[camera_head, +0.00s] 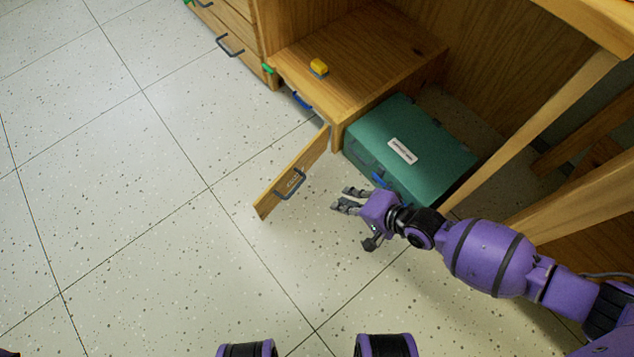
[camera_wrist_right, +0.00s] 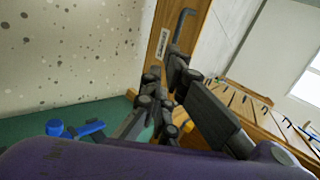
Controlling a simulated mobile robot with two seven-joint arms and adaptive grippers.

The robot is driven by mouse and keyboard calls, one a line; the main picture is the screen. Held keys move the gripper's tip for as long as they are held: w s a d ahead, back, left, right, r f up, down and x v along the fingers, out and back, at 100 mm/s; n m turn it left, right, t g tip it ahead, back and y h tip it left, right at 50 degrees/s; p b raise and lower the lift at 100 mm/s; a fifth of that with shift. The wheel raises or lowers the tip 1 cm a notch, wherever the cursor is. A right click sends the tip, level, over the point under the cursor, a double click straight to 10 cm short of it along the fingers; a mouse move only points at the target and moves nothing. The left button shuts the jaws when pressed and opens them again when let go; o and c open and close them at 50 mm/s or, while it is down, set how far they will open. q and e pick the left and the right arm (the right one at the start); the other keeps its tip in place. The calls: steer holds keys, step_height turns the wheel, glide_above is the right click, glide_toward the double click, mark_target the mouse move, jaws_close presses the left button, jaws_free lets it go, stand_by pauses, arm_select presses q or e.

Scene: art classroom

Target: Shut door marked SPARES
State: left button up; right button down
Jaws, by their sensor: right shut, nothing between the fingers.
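The wooden door (camera_head: 292,176) stands swung open from the low cabinet (camera_head: 355,55), its label and grey handle (camera_head: 290,184) facing my right arm. The label is too small to read. In the right wrist view the door (camera_wrist_right: 152,62) shows its label and dark handle (camera_wrist_right: 178,32) beyond the fingers. My right gripper (camera_head: 341,199) is shut and empty, a little right of the door and apart from it, in front of the green case. It also shows in the right wrist view (camera_wrist_right: 165,85). My left gripper is not in view.
A green case (camera_head: 425,155) with a white label stands right of the cabinet, close to my right gripper. Drawers (camera_head: 225,25) stand at upper left. Wooden legs (camera_head: 540,125) are at right. The floor at left is clear.

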steer(key=a+r+b+x, duration=0.1)
steer(key=b+x, duration=0.6)
steer(key=x, duration=0.6)
steer(key=shift+w+a, duration=0.25)
steer(key=shift+w, duration=0.35)
steer(key=shift+a+r+m, duration=0.15)
steer(key=shift+r+m, duration=0.05)
steer(key=shift+m, duration=0.1)
